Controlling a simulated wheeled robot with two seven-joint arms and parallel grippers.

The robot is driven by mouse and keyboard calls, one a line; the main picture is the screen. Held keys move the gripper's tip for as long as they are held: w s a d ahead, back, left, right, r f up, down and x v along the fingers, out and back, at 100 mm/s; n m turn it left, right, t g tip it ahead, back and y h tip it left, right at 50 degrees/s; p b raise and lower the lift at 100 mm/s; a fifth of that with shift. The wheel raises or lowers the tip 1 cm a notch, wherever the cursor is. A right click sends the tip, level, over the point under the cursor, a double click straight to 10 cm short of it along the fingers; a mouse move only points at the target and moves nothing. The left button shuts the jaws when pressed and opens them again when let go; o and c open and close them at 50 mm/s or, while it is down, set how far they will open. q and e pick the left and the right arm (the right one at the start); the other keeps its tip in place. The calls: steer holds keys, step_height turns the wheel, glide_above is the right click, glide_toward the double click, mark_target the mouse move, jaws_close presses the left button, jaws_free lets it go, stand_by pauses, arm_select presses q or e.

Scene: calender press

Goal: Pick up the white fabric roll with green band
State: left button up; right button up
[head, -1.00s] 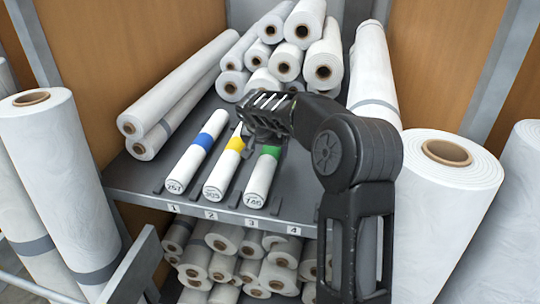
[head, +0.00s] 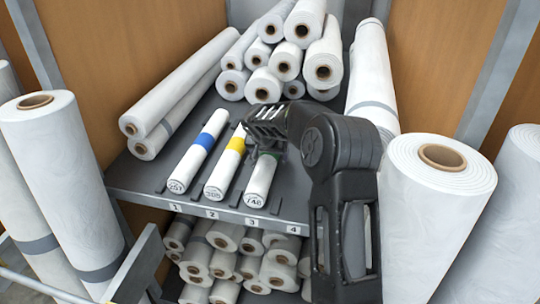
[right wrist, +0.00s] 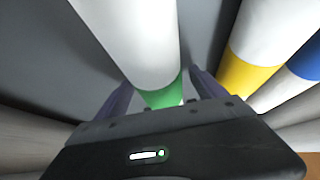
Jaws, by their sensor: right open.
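The white fabric roll with green band (head: 259,183) lies on the shelf above label 3, its lower end showing. Its band is mostly hidden by my right gripper (head: 266,150) in the head view. In the right wrist view the green band (right wrist: 163,94) sits between the two open fingers of my right gripper (right wrist: 160,92), one finger on each side of the roll. I cannot tell whether the fingers touch it. My left gripper is not in view.
The yellow-banded roll (head: 223,173) lies close beside on the left, with the blue-banded roll (head: 198,152) beyond it. Stacked rolls (head: 285,66) lie behind on the shelf (head: 140,181). A large upright roll (head: 440,195) stands at the right.

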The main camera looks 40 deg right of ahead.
steer(key=shift+c, duration=0.2)
jaws_close()
stand_by(0.6)
